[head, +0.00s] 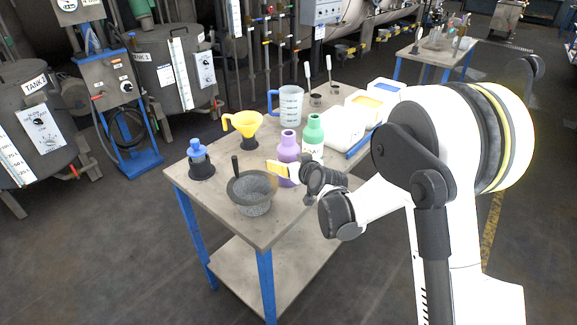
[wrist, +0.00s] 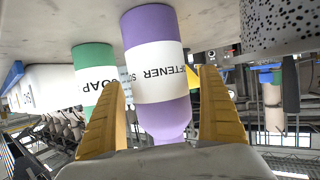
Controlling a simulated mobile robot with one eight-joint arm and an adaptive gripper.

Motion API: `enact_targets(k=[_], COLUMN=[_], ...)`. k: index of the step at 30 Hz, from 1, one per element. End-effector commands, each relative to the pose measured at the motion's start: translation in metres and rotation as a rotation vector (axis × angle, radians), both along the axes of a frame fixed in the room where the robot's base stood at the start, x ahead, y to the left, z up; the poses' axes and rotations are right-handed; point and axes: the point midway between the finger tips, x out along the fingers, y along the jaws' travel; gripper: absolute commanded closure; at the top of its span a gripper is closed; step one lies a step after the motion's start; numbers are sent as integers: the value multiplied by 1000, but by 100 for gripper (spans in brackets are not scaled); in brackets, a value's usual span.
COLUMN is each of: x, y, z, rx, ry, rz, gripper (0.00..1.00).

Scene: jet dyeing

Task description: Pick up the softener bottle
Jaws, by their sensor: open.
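The softener bottle (head: 289,150) is purple with a white label and stands on the table beside a green soap bottle (head: 312,132). The wrist view is upside down and shows the softener bottle (wrist: 150,35) straight ahead, its label reading SOFTENER. My gripper (head: 279,169) is open at the bottle, its yellow fingers low against it in the head view. In the wrist view my gripper (wrist: 163,78) has one finger on each side of the bottle, with a visible gap on the right. The bottle's lower part is partly hidden by my gripper in the head view.
A grey mortar (head: 251,196) with a pestle stands close to the gripper. A yellow funnel (head: 245,122), a blue-topped container (head: 199,160), a measuring jug (head: 290,104) and white containers (head: 343,127) share the table (head: 221,207).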

Motion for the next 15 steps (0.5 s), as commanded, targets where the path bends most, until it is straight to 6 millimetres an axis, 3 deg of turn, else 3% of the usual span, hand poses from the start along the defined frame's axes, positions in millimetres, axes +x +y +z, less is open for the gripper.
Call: enact_targets(k=[6, 12, 13, 15], x=[1, 1, 1, 1], y=[0, 0, 0, 0], z=[1, 0, 0, 1], rx=[0, 1, 1, 1], ry=[0, 0, 0, -1], rz=[0, 0, 0, -1], gripper=[11, 72, 79, 79])
